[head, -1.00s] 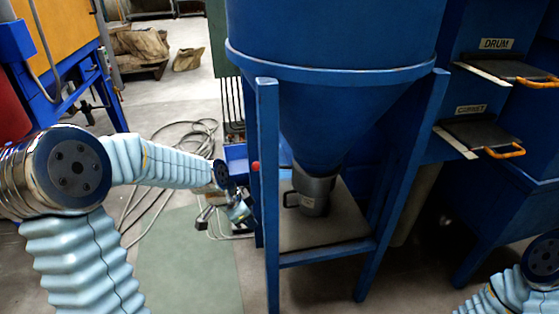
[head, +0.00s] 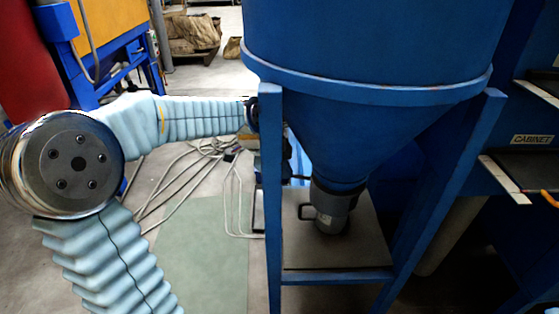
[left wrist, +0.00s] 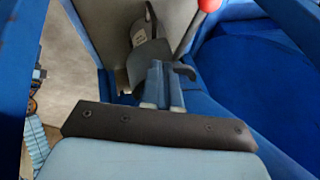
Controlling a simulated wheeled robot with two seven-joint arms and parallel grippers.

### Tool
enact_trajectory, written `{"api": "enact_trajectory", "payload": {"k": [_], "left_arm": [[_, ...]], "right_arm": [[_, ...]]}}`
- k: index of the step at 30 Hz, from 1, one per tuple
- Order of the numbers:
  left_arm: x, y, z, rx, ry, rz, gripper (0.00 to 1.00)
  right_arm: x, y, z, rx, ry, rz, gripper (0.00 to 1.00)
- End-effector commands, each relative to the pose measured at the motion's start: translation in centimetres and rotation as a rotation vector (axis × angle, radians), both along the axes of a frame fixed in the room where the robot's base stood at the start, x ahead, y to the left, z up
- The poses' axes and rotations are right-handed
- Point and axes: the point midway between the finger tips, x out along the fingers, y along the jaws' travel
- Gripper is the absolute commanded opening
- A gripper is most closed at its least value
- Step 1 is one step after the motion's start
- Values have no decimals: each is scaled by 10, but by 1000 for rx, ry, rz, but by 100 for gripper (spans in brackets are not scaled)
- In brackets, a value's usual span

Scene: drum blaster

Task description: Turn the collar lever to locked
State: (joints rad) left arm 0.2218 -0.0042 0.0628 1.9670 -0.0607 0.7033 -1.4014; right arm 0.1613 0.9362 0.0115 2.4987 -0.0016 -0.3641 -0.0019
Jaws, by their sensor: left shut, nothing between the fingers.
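The blue hopper cone (head: 340,140) narrows to a grey cylindrical collar (head: 333,203) with a dark handle loop (head: 305,212) on its left. In the left wrist view, a lever with a red knob (left wrist: 208,5) slants down just beyond my left gripper (left wrist: 163,68). A dark hooked piece (left wrist: 186,72) shows close right of the fingertips; I cannot tell whether they touch. The left gripper is shut and empty. In the head view it is mostly hidden behind the hopper's left leg. A grey part (left wrist: 150,50) lies beyond the fingers. My right gripper is out of view.
The blue left leg (head: 271,200) stands directly before my left wrist. A grey plate (head: 325,250) lies under the collar. Cables (head: 185,180) run over the floor to the left. Cabinet shelves (head: 525,165) stand at the right.

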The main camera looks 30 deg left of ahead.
Motion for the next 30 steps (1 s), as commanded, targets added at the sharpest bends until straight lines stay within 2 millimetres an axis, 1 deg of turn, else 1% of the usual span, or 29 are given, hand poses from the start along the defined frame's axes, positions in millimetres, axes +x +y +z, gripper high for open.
{"api": "enact_trajectory", "payload": {"k": [1, 5, 9, 12, 16, 30], "left_arm": [[5, -3, -12, -1, 4, -2, 0], [16, -8, -35, -2, 5, -1, 0], [36, -2, -42, -2, 2, 2, 0], [44, 1, -46, -2, 1, 0, 0], [50, 3, -49, 0, 0, 1, 0], [52, 5, -50, -1, 0, -7, 0]], "right_arm": [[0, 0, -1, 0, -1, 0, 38], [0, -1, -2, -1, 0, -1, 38], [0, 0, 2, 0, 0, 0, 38], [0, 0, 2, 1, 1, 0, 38], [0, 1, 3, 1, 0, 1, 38], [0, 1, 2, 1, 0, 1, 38]]}}
